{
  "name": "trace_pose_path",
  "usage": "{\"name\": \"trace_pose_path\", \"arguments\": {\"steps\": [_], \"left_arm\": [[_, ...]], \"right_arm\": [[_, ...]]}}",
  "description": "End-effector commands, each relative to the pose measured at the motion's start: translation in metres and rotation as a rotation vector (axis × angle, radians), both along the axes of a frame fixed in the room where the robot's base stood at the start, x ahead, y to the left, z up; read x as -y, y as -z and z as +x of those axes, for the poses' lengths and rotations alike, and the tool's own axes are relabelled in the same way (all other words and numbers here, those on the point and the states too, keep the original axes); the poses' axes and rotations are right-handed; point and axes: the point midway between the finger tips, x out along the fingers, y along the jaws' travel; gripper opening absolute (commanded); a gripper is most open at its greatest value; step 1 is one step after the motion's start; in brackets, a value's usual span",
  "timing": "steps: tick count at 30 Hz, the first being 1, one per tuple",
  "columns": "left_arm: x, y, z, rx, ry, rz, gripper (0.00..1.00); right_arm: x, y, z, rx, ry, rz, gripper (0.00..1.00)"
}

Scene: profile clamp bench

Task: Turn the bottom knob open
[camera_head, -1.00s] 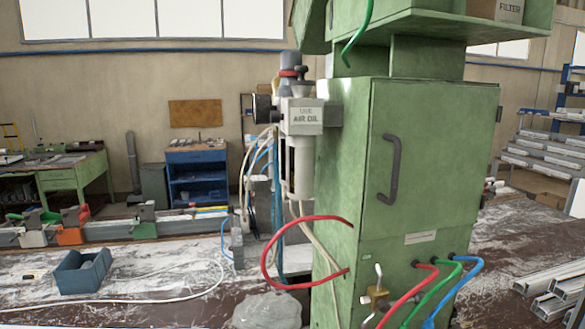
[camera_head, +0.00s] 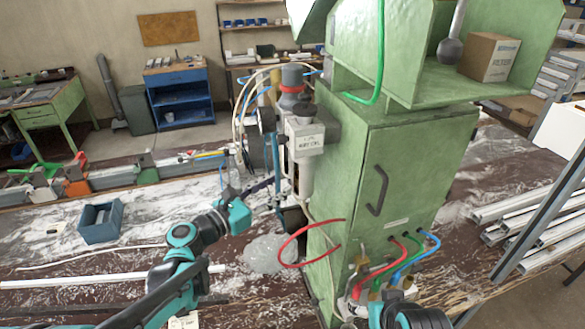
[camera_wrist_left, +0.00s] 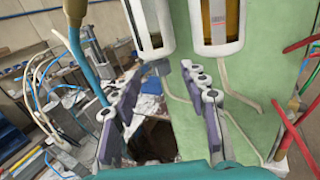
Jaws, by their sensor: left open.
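The air-oil unit (camera_head: 304,140) is mounted on the left side of the green cabinet, with pale bowls hanging below it. In the left wrist view, two white bowls with dark amber windows show, the left bowl (camera_wrist_left: 150,25) and the right bowl (camera_wrist_left: 217,25). A small grey piece (camera_wrist_left: 160,67) under the left bowl may be the bottom knob; I cannot tell for sure. My left gripper (camera_head: 274,202) is open near the lower end of the bowls. In the left wrist view its purple-padded fingers (camera_wrist_left: 165,112) are spread, with nothing held between them.
The green cabinet (camera_head: 420,165) stands close on the right. A red hose (camera_head: 300,240) loops out near my left gripper, and blue and white tubes run beside the unit. A blue bin (camera_head: 101,222) sits on the bench at left. Metal profiles (camera_head: 525,205) lie at right.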

Motion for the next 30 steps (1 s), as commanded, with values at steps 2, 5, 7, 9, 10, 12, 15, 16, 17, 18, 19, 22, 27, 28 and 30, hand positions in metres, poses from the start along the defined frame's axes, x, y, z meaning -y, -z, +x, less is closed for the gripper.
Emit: {"name": "trace_pose_path", "arguments": {"steps": [2, 5, 7, 9, 10, 12, 15, 16, 17, 18, 19, 22, 27, 28, 30], "left_arm": [[0.011, 0.000, 0.009, 0.000, 0.005, 0.001, 0.44], [0.023, 0.000, 0.021, 0.001, 0.004, 0.002, 0.44], [0.032, 0.000, 0.029, 0.001, 0.004, 0.003, 0.44], [0.037, 0.000, 0.036, 0.001, 0.003, 0.004, 0.44], [0.040, 0.000, 0.038, 0.001, 0.002, 0.004, 0.44], [0.044, 0.000, 0.042, 0.001, 0.003, 0.004, 0.44], [0.047, 0.001, 0.045, 0.001, 0.001, 0.004, 0.44], [0.047, 0.001, 0.046, 0.002, 0.001, 0.005, 0.44], [0.047, 0.001, 0.046, 0.002, 0.001, 0.005, 0.44], [0.047, 0.001, 0.046, 0.002, 0.000, 0.005, 0.44], [0.047, 0.001, 0.046, 0.002, 0.000, 0.005, 0.44], [0.047, 0.001, 0.046, 0.002, 0.000, 0.005, 0.44], [0.047, 0.001, 0.046, 0.002, 0.001, 0.005, 0.02], [0.047, 0.001, 0.046, 0.002, 0.000, 0.005, 0.00], [0.047, 0.001, 0.046, 0.002, 0.000, 0.005, 0.00]], "right_arm": [[0.000, -0.001, 0.000, 0.000, 0.000, 0.000, 0.71], [0.000, -0.003, 0.000, 0.000, 0.000, 0.000, 0.71], [0.000, -0.005, 0.000, 0.000, 0.000, 0.000, 0.71], [0.000, -0.006, 0.000, 0.000, 0.000, 0.000, 0.71], [0.000, -0.006, 0.000, 0.000, 0.000, 0.000, 0.71], [0.000, -0.007, 0.000, 0.000, 0.000, 0.000, 0.71], [0.000, -0.007, 0.000, 0.000, 0.000, 0.000, 0.71], [0.000, -0.007, 0.000, 0.000, 0.000, 0.000, 0.71], [0.000, -0.007, 0.000, 0.000, 0.000, 0.000, 0.71], [0.000, -0.007, 0.000, 0.000, 0.000, 0.000, 0.71], [0.000, -0.007, 0.000, 0.000, 0.000, 0.000, 0.71], [0.000, -0.007, 0.000, 0.000, 0.000, 0.000, 0.71], [0.000, -0.007, 0.000, 0.000, 0.000, 0.000, 0.71], [0.000, -0.007, 0.000, 0.000, 0.000, 0.000, 0.71], [0.000, -0.007, 0.000, 0.000, 0.000, 0.000, 0.71]]}}
